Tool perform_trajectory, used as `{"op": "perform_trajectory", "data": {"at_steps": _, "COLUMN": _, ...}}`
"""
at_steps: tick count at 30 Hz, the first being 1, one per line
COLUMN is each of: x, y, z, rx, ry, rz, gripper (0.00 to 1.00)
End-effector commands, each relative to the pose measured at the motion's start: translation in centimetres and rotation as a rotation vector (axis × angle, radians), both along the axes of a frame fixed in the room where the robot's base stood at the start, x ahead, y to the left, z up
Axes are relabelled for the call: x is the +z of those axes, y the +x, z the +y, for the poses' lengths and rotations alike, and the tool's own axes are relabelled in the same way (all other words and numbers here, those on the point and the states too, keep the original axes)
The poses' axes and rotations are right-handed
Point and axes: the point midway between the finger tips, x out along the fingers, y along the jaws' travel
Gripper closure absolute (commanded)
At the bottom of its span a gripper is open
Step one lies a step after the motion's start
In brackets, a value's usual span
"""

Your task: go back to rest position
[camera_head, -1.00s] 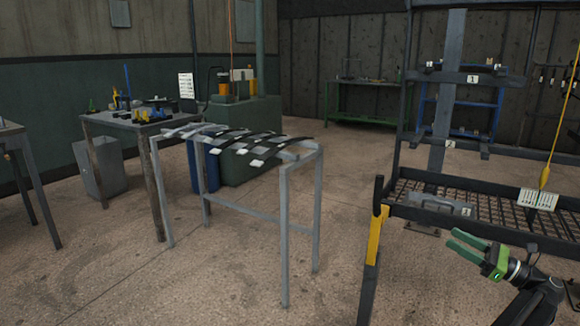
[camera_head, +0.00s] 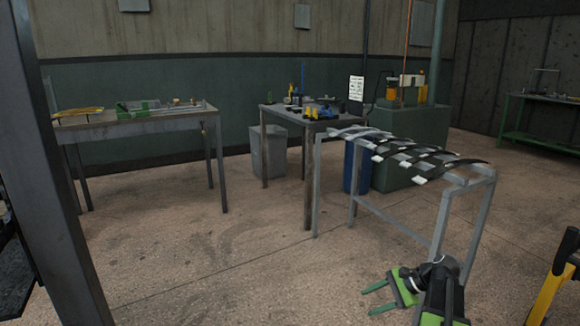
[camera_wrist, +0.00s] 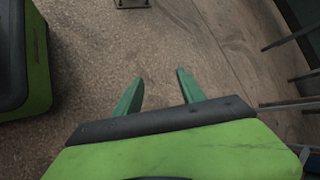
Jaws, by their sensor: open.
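My gripper (camera_head: 376,299) is at the lower right of the head view, with green fingers pointing left. It is low, in front of the grey metal rack, over bare floor. In the wrist view my gripper (camera_wrist: 159,85) shows two green fingers spread apart with only brown floor between them. It is open and holds nothing.
The grey rack (camera_head: 437,226) with leaf springs (camera_head: 415,158) stands close by. Two worktables (camera_head: 140,124) (camera_head: 290,110) stand further back. A dark post (camera_head: 55,170) rises at left. A yellow-and-black post (camera_head: 556,275) is at lower right. The middle floor is clear.

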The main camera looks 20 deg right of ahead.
Motion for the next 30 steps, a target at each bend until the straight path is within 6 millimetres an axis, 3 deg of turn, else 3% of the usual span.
{"op": "perform_trajectory", "data": {"at_steps": 1, "x": -0.7, "y": 1.1, "z": 4.6, "rx": 0.127, "ry": -0.083, "rz": 0.010, "gripper": 0.53}}
{"op": "perform_trajectory", "data": {"at_steps": 6, "x": -3.5, "y": 2.5, "z": 16.2, "rx": 0.558, "ry": -0.378, "rz": 0.011, "gripper": 0.53}}
{"op": "perform_trajectory", "data": {"at_steps": 9, "x": -4.4, "y": 2.4, "z": 21.3, "rx": 0.787, "ry": -0.522, "rz": -0.007, "gripper": 0.53}}
{"op": "perform_trajectory", "data": {"at_steps": 12, "x": -4.9, "y": 2.0, "z": 25.0, "rx": 0.979, "ry": -0.639, "rz": -0.025, "gripper": 0.53}}
{"op": "perform_trajectory", "data": {"at_steps": 18, "x": -5.0, "y": 1.0, "z": 30.7, "rx": 1.298, "ry": -0.826, "rz": -0.069, "gripper": 0.53}}
{"op": "perform_trajectory", "data": {"at_steps": 20, "x": -4.9, "y": 0.6, "z": 31.6, "rx": 1.387, "ry": -0.878, "rz": -0.082, "gripper": 0.53}}
{"op": "perform_trajectory", "data": {"at_steps": 30, "x": 5.8, "y": 0.8, "z": 31.5, "rx": 1.409, "ry": -0.894, "rz": -0.084, "gripper": 0.53}}
